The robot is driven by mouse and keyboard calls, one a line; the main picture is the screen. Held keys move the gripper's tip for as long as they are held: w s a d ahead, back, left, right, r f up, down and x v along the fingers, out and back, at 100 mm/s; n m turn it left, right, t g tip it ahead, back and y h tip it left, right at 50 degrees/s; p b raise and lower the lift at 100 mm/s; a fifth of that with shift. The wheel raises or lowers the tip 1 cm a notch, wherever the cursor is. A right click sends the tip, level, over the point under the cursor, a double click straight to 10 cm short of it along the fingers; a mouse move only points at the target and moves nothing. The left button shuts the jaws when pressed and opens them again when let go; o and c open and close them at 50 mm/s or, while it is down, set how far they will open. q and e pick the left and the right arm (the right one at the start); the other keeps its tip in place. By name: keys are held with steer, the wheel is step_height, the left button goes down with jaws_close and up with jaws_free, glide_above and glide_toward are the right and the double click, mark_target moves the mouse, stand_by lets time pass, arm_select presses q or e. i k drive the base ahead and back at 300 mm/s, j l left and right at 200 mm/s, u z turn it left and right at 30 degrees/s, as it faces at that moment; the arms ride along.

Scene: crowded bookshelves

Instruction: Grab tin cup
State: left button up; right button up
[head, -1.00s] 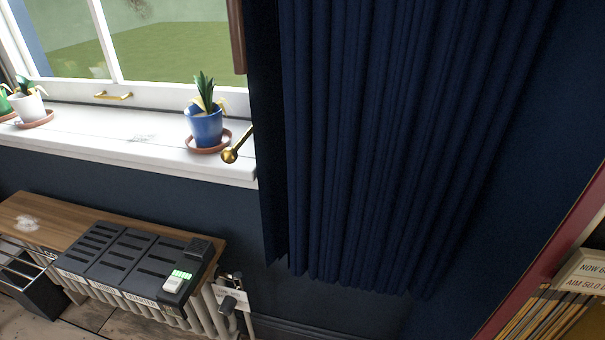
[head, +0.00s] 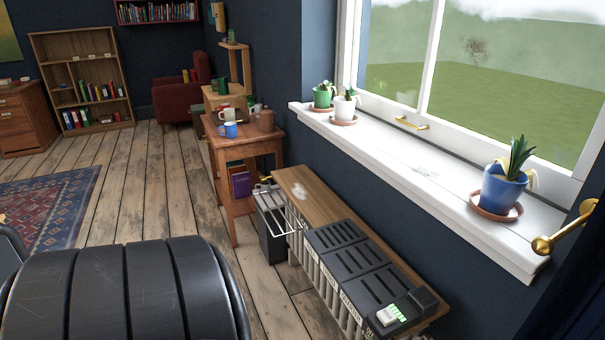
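A small blue cup (head: 231,130) stands on the reddish-brown wooden side table (head: 258,140) by the wall, beyond the radiator. A pale mug-like item (head: 226,115) stands close behind it. A brown jug-like vessel (head: 266,120) stands at the table's right side. All are small and distant, so I cannot tell which, if any, is tin. Neither of my grippers shows. A large dark ribbed part at the lower left, probably mine, hides some of the floor.
A radiator with a wooden shelf (head: 303,197) and black slotted trays (head: 340,237) runs below the windowsill (head: 408,170). A dark bin (head: 272,238) stands between table and radiator. Potted plants line the sill. Wooden floor (head: 160,190) left of the table is clear.

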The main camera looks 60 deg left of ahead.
mark_target(266, 187)
steer(key=k+j+u, duration=0.15)
steer(key=j, duration=1.55)
steer(key=j+u, duration=0.2)
steer(key=j, duration=1.5)
